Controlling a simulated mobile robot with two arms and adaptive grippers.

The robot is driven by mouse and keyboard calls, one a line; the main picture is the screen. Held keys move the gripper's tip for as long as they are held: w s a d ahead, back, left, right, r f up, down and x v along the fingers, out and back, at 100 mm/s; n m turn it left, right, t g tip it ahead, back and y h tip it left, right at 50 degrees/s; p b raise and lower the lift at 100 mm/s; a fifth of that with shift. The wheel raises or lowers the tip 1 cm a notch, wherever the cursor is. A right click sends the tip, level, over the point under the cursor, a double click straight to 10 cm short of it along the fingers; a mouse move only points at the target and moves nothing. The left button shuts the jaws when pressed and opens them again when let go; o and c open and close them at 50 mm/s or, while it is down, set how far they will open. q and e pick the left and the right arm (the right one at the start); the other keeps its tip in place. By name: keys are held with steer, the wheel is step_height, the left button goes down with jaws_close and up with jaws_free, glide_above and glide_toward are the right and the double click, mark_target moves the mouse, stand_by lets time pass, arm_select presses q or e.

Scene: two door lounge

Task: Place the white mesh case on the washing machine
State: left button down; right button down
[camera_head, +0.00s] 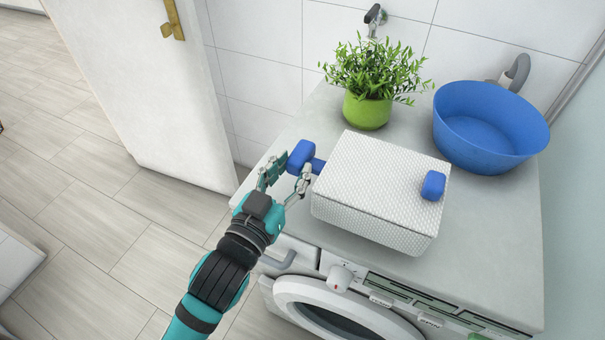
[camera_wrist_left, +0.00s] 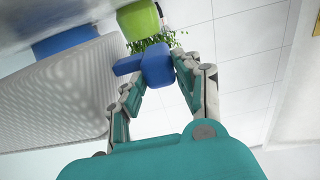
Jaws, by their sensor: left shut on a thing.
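The white mesh case (camera_head: 372,185) is a box with a woven texture and blue blocks on two sides. In the head view it is over the washing machine's top (camera_head: 480,225), near the front edge. I cannot tell whether its underside touches the surface. My left gripper (camera_head: 287,179) is at the case's left side, shut on its blue handle (camera_head: 302,154). In the left wrist view the fingers (camera_wrist_left: 158,78) are either side of the blue handle (camera_wrist_left: 157,63), and the case (camera_wrist_left: 55,95) fills the left. My right gripper is not in view.
A green pot with a leafy plant (camera_head: 367,110) stands behind the case. A blue bowl (camera_head: 488,125) stands at the back right, close to the case. A white door (camera_head: 150,90) is at the left. Bare top shows at the right front.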

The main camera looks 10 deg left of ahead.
mark_target(302, 160)
arm_select(q)
steer(key=x, duration=0.3)
steer(key=shift+w+d+f, duration=0.2)
steer(key=shift+w+d, duration=0.05)
steer(key=shift+d, duration=0.1)
steer(key=shift+f, duration=1.7)
steer(key=shift+f+b, duration=0.15)
steer(key=shift+b, duration=0.2)
steer(key=c, duration=0.9)
jaws_free()
